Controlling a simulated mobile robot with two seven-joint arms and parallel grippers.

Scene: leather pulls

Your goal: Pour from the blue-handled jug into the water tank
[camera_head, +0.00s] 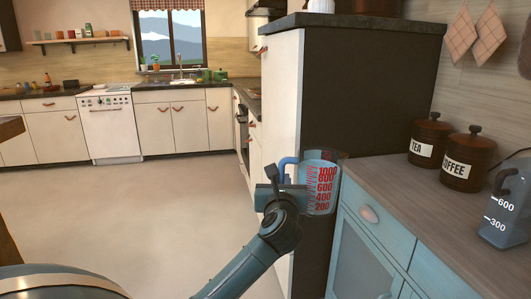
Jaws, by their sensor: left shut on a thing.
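The blue-handled jug (324,180) is clear with red markings up to 1000. It looks upright, in the air by the left end of the blue cabinet. My left gripper (287,188) is shut on it at its blue handle, on the jug's left side. What the jug holds cannot be told. A blue-grey container with white 600 and 300 marks (502,212), which seems to be the water tank, stands on the counter at the right edge, partly cut off. The jug is well to its left. My right gripper is out of view.
The counter (400,184) is bare between the jug and the blue-grey container. The TEA canister (429,140) and COFFEE canister (470,161) stand at its back. A tall dark-sided cabinet (355,90) rises behind the jug. The floor to the left is open.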

